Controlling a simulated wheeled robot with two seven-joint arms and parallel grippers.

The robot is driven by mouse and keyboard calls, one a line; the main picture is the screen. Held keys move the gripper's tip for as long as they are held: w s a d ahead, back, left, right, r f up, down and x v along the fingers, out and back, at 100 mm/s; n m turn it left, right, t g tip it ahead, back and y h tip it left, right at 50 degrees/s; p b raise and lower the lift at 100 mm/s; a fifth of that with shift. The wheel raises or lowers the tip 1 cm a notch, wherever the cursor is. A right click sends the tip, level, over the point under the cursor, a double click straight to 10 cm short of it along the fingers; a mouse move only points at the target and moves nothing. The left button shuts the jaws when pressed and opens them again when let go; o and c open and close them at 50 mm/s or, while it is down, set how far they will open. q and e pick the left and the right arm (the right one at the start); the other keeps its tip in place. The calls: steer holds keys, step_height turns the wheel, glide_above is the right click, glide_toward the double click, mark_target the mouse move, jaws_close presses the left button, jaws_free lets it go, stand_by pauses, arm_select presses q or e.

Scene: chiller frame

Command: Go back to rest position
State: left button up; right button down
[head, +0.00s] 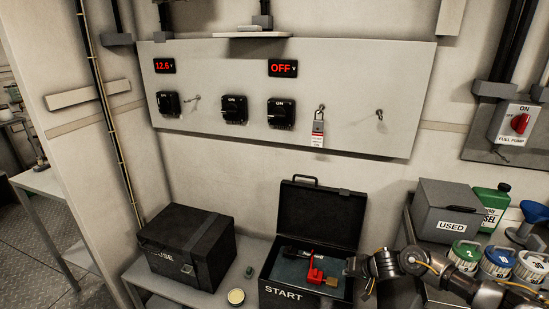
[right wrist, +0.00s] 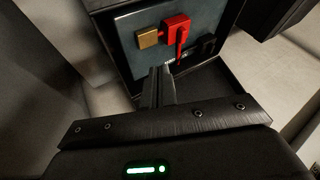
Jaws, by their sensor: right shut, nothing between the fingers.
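My right gripper (head: 352,267) comes in from the right in the head view, at the right side of the open black START case (head: 283,294). In the right wrist view its two fingers (right wrist: 158,86) are together with nothing between them, pointing at the case. Inside the case lie a red part (head: 315,272), a brass-coloured block (head: 332,282) and a black part (head: 291,254). The red part (right wrist: 177,27) and brass block (right wrist: 147,38) also show in the right wrist view, beyond the fingertips and apart from them. My left gripper is not in view.
A closed black box (head: 187,250) stands left on the bench. A grey USED bin (head: 446,208), a green bottle (head: 492,203), a blue funnel (head: 530,222) and several labelled cans stand near my right arm. A panel (head: 345,130) with switches and a hanging padlock is on the wall.

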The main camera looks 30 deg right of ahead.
steer(key=s+a+f+n, duration=0.2)
steer(key=s+a+n, duration=0.1)
steer(key=a, duration=0.5)
steer(key=s+a+f+n, duration=0.2)
steer(key=s+a, duration=0.2)
steer(key=a, duration=0.4)
steer(key=s+a+r+n+g, duration=0.25)
steer(key=s+a, duration=0.35)
steer(key=s, duration=0.3)
steer(key=s+a+r+n+g, duration=0.25)
steer(key=s+a, duration=0.25)
steer(key=s, duration=0.3)
step_height(320, 180, down, 27)
steer(key=s, duration=0.2)
steer(key=s+d+f+g, duration=0.1)
steer(key=s+d+f, duration=0.1)
steer(key=s+f, duration=1.1)
steer(key=s, duration=0.2)
steer(key=shift+s+d+f+h, duration=0.35)
steer(key=shift+s+f+h, duration=0.05)
